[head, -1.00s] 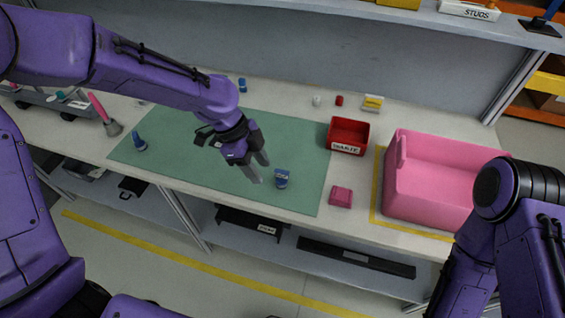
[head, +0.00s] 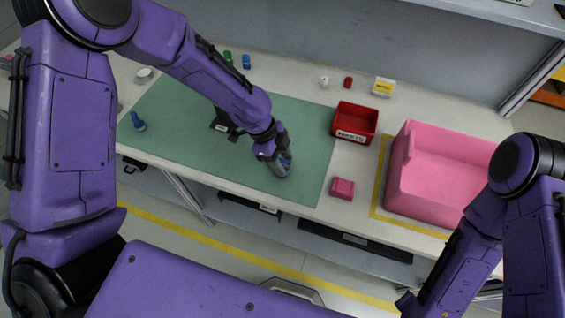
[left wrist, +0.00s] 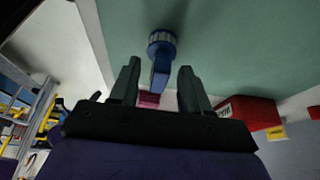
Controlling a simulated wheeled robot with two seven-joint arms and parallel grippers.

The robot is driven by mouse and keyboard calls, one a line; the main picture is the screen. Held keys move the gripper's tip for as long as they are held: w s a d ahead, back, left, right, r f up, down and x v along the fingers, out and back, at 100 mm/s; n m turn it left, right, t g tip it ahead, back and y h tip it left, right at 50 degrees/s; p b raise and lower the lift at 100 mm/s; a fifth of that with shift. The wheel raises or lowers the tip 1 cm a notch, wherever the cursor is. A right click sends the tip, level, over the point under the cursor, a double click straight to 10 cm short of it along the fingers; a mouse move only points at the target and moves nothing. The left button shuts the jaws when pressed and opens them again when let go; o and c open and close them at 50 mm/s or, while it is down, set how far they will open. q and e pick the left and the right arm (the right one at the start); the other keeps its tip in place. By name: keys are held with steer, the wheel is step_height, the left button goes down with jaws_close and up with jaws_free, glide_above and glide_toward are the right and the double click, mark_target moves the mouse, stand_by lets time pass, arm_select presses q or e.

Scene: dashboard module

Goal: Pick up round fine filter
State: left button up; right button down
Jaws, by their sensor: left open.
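A small blue part with a ridged, round grey end, which may be the round fine filter, shows in the left wrist view (left wrist: 162,62). It stands on the green mat (head: 200,140). My left gripper (head: 282,168) is open and low over the mat; in the wrist view (left wrist: 158,88) the blue part lies between and just beyond its two fingers. I cannot tell whether they touch it. In the head view my gripper mostly hides the part. My right arm shows at the right, but its gripper is out of view.
A pink block (head: 342,188) lies to the right of the mat. Behind it is a red labelled bin (head: 355,122); farther right is a large pink bin (head: 440,170). Another blue part (head: 138,121) stands at the mat's left. Small items sit along the back.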

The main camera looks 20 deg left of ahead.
arm_select(q)
steer(key=shift+d+f, duration=0.1)
steer(key=shift+d, duration=0.05)
jaws_close()
